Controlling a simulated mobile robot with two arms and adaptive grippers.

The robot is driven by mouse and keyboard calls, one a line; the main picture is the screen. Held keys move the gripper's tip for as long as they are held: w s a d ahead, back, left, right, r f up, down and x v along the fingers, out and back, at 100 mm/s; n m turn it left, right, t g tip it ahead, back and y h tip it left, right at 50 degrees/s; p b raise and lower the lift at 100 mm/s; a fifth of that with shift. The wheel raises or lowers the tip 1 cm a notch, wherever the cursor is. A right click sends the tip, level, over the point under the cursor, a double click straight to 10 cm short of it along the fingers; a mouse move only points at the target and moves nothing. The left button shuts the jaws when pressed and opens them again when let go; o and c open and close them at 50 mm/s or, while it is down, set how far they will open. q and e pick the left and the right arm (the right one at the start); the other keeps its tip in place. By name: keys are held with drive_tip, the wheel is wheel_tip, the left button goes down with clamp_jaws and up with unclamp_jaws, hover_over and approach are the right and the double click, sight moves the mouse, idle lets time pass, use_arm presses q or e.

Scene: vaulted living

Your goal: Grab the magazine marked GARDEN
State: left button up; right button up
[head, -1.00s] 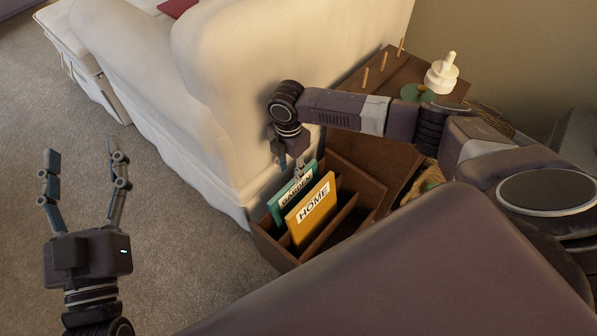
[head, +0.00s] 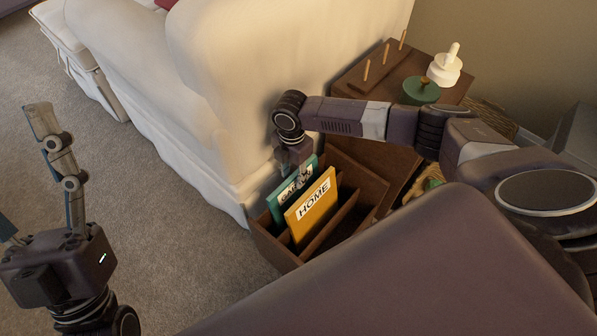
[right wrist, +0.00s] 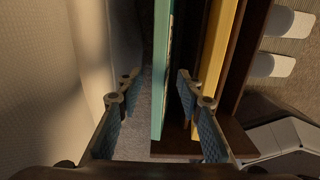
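The teal magazine marked GARDEN (head: 278,207) stands upright in a wooden rack (head: 272,250), beside the yellow magazine marked HOME (head: 312,207). My right gripper (head: 292,180) is down at the top of the teal magazine and covers part of its label. In the right wrist view my right gripper (right wrist: 158,82) is open, with one finger on either side of the teal magazine (right wrist: 161,100). Its right finger lies between the teal and the yellow magazine (right wrist: 212,70). My left gripper (head: 35,165) is open and empty at the left edge, partly out of view.
A cream sofa (head: 235,80) stands close to the left of the rack. Behind it, a wooden side table (head: 385,70) with pegs holds a green lidded pot (head: 421,90) and a white stacked object (head: 444,70). Carpet (head: 170,240) is free to the left.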

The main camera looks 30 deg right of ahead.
clamp_jaws()
idle(0.3)
